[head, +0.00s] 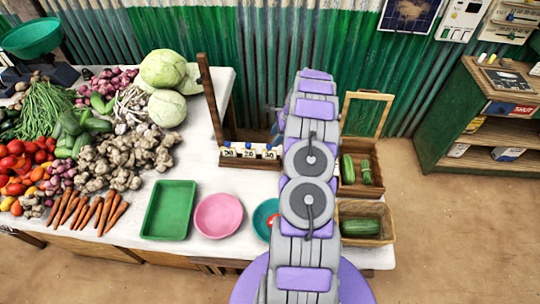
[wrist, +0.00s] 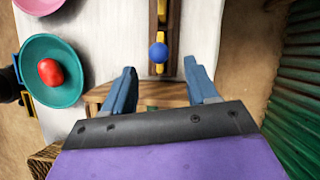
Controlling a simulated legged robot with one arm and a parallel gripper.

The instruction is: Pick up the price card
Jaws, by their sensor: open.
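Three white price cards with dark numbers show in the head view: a left one (head: 229,152), a middle one (head: 248,153) and a right one (head: 269,154). They stand in a row on a wooden rack (head: 240,163), with small blue and yellow pieces at their tops. In the wrist view a blue ball (wrist: 158,52) and yellow pieces sit along the rack (wrist: 153,15), seen from above; no card face shows there. My gripper (wrist: 162,75) is open, its two blue fingers apart with the ball between and slightly beyond them. It holds nothing that I can see.
A teal bowl (wrist: 28,48) holds a red tomato (wrist: 50,71). A pink bowl (head: 219,215) and green tray (head: 160,231) stand nearby. A wooden post (head: 212,100) rises by the rack. Crates with green vegetables (head: 366,171) stand right of my arm.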

